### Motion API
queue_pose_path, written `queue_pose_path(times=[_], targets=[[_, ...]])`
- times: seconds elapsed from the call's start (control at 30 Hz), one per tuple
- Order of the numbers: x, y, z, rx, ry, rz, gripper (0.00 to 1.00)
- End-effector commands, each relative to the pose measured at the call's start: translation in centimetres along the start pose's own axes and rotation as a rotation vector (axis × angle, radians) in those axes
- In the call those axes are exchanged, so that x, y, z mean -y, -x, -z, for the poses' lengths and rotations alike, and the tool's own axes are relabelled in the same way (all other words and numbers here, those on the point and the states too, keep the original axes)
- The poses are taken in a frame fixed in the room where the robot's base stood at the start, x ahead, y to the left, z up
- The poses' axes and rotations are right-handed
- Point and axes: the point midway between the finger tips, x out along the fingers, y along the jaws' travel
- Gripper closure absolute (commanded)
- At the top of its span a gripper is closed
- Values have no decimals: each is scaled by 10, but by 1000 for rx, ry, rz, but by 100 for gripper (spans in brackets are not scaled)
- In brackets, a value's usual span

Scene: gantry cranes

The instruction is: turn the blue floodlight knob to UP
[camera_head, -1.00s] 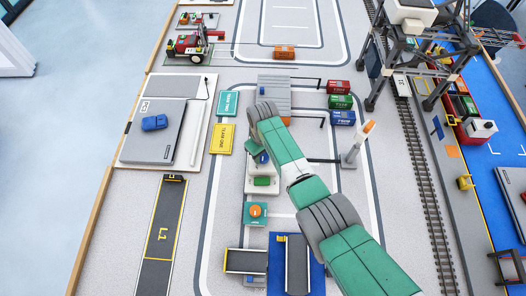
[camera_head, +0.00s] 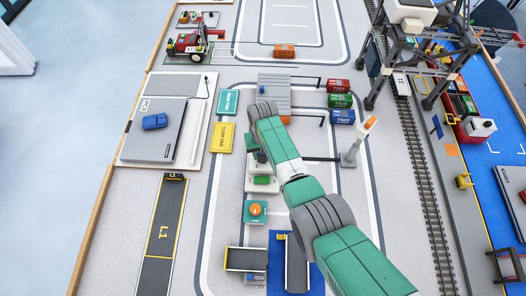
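My green and grey arm reaches in from the lower right to a row of small control panels in the middle of the table. My gripper (camera_head: 259,156) shows only as a small dark part at the left edge of the arm, over the panel above the green control (camera_head: 262,180). Its fingers are too small and too covered to tell whether they are open or shut. The blue floodlight knob cannot be made out now; the gripper and arm cover that spot. I cannot tell whether the gripper touches it.
An orange knob on a teal base (camera_head: 256,211) stands nearer. Teal (camera_head: 229,102) and yellow (camera_head: 222,138) plates lie left. A grey post with an orange top (camera_head: 356,142) and red, green and blue containers (camera_head: 341,102) stand right of the arm. A gantry crane (camera_head: 420,50) stands farther right.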

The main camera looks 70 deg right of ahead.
Motion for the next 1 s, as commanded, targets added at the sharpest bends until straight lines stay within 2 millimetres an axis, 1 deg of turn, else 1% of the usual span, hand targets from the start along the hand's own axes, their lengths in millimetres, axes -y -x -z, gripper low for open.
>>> queue_pose_path(times=[0.03, 0.33, 0.37, 0.4, 0.47, 0.7, 0.77, 0.87, 1.0], targets=[[0, 3, 1, -2, -2, 0, 84], [0, 2, 1, -2, -2, 0, 84], [0, 2, 1, -3, -2, 0, 60], [0, 2, 1, -2, -2, 0, 52], [0, 2, 1, -2, -2, 0, 40], [0, 1, 0, -1, -1, 0, 40], [0, 4, 1, -1, -1, 0, 40], [0, 22, 1, -3, -1, 0, 40], [0, 52, 1, -3, -1, 1, 40]])
